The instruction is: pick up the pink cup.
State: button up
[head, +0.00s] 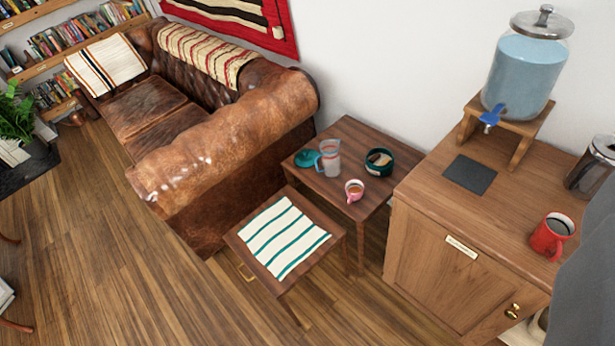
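The pink cup (354,190) is small and stands upright near the front edge of a dark wooden side table (350,134). Its inside shows a brown content. A clear measuring jug (329,158) stands behind it to the left, and a dark green bowl (379,162) stands behind it to the right. The cup is apart from both. My gripper does not show in the head view, so I cannot see where it is relative to the cup.
A lower table with a striped cloth (283,237) stands in front of the side table. A leather sofa (215,160) is to the left. A wooden cabinet (425,240) at the right bears a red mug (549,238) and a water dispenser (524,75).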

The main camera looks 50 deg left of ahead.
aim_at(355, 188)
jog(key=u, duration=0.5)
jog(key=i, duration=1)
jog(key=z, duration=0.05)
